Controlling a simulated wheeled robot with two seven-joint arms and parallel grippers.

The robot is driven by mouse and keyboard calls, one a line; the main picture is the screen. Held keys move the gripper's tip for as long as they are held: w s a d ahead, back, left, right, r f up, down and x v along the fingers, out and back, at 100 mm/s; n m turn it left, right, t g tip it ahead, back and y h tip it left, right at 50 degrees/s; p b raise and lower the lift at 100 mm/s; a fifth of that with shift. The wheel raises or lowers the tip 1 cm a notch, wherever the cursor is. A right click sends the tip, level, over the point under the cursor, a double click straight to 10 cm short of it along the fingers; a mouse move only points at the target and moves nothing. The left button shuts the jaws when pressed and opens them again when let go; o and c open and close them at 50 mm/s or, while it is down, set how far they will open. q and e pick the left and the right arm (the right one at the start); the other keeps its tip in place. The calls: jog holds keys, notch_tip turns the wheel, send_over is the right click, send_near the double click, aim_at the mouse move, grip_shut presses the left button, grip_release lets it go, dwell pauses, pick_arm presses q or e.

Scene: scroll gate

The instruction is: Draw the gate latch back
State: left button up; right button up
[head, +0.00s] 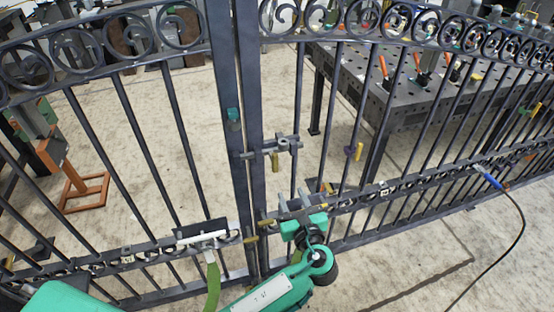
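The dark metal scroll gate (170,120) spans the view, with two upright posts close together near the middle. A grey latch bar (262,153) lies across the right post, and a small brass-coloured handle (275,163) hangs from it. My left gripper (294,198) is below and a little right of the latch, in front of the lower scroll rail. Its two grey fingers point up and stand apart, with nothing visible between them. It appears clear of the latch. My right gripper is not in view.
A perforated grey worktable (395,88) with orange-handled clamps stands behind the gate. An orange stand (85,188) is behind it at left. A pale plate (202,232) with a green strip hangs at the lower rail. A blue-tipped cable (515,215) trails at right.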

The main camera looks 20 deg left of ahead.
aim_at(276, 163)
pick_arm(q)
jog(key=shift+y, duration=0.3)
jog(key=x, duration=0.4)
jog(key=p+x, duration=0.1)
jog(key=x, duration=0.3)
jog(key=r+p+x, duration=0.1)
jog(key=x, duration=0.3)
jog(key=shift+s+a+r, duration=0.15)
jog(key=shift+a, duration=0.15)
jog(key=shift+w+a, duration=0.4)
jog(key=shift+w, duration=0.2)
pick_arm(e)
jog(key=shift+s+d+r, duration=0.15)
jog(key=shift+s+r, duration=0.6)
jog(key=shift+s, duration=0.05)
pick_arm(q)
jog(key=shift+c, duration=0.5)
grip_shut()
